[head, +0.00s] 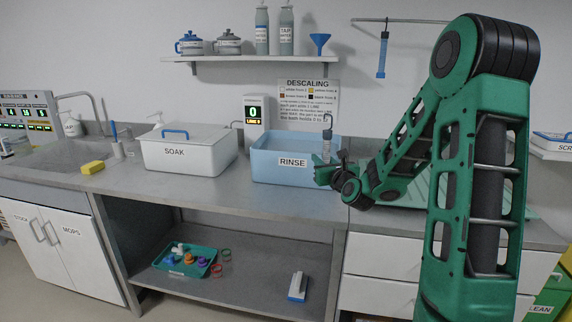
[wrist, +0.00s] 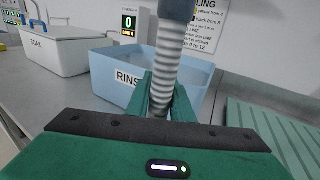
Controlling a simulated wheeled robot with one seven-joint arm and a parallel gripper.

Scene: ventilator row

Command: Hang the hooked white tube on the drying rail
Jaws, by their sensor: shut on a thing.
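My gripper (head: 328,172) is shut on the hooked white tube (head: 326,146), which stands upright in its jaws at the front right of the blue RINSE tub. The tube has ribbed white walls, a grey cuff and a small hook at its top. In the wrist view the ribbed tube (wrist: 166,70) rises between the green fingers; its top is out of frame. The drying rail (head: 405,20) is a thin bar high on the wall, partly hidden by my arm. A blue tube (head: 382,55) hangs from it.
The blue RINSE tub (head: 262,160) and white SOAK box (head: 190,152) stand on the counter. A green ribbed drainer (wrist: 262,135) lies at right. A shelf (head: 235,58) with bottles and a blue funnel is left of the rail. Rail space shows left of the blue tube.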

